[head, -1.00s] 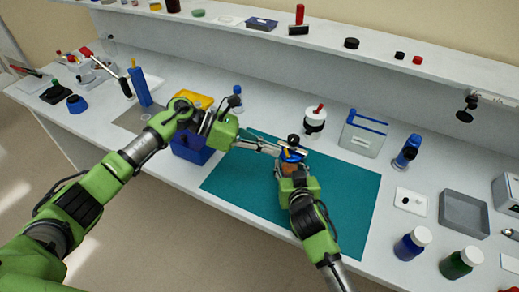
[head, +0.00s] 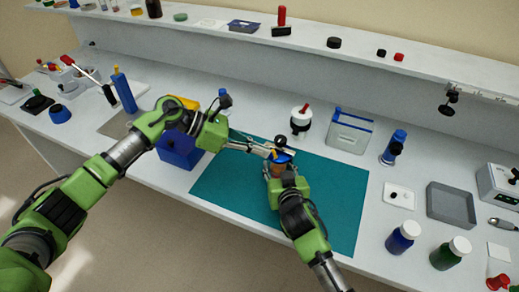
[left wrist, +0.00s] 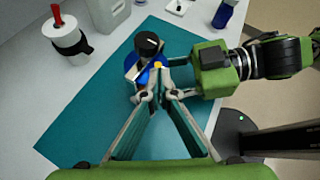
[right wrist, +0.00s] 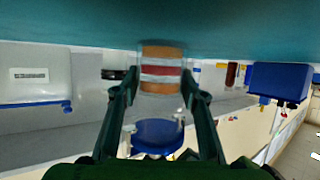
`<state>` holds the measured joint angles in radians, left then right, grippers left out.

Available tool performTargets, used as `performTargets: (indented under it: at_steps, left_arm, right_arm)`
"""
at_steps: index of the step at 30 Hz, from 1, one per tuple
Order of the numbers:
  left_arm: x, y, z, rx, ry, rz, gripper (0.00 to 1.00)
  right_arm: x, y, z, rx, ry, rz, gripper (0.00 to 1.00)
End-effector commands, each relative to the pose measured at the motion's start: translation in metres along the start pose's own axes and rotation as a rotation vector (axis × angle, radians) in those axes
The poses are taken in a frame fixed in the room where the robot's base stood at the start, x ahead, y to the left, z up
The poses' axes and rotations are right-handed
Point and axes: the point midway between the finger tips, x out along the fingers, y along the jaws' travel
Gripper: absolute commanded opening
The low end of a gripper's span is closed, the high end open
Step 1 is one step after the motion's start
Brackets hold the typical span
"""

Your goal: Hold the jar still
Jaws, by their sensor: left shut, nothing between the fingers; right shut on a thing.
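The jar (right wrist: 162,56) is clear with orange, white and red bands, and a blue round part (right wrist: 157,135) shows at its upper end. It is at the teal mat (head: 235,200), partly hidden by my grippers in the head view. My right gripper (right wrist: 160,78) is shut on the jar, one finger on each side. My left gripper (left wrist: 160,76) is shut and empty, its tips close beside the blue part and a black-topped piece (left wrist: 148,44). I cannot tell whether the tips touch.
A blue bin (head: 180,150) stands left of the mat. A white cup-like container (head: 300,123) and a clear box with a blue rim (head: 350,133) stand behind it. A grey tray (head: 451,205) and bottles (head: 403,237) are to the right. The mat's front is clear.

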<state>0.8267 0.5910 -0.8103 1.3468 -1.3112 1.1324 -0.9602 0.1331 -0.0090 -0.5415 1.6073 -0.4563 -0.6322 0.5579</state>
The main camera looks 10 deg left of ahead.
Motion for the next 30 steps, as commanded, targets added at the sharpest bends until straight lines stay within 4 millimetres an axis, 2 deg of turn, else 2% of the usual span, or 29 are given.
performTargets:
  at_steps: [30]
  left_arm:
    - [0.006, -0.011, 0.017, 0.123, 0.259, 0.124, 0.0]
  right_arm:
    - [0.0, 0.0, 0.001, 0.0, -0.001, 0.001, 0.08]
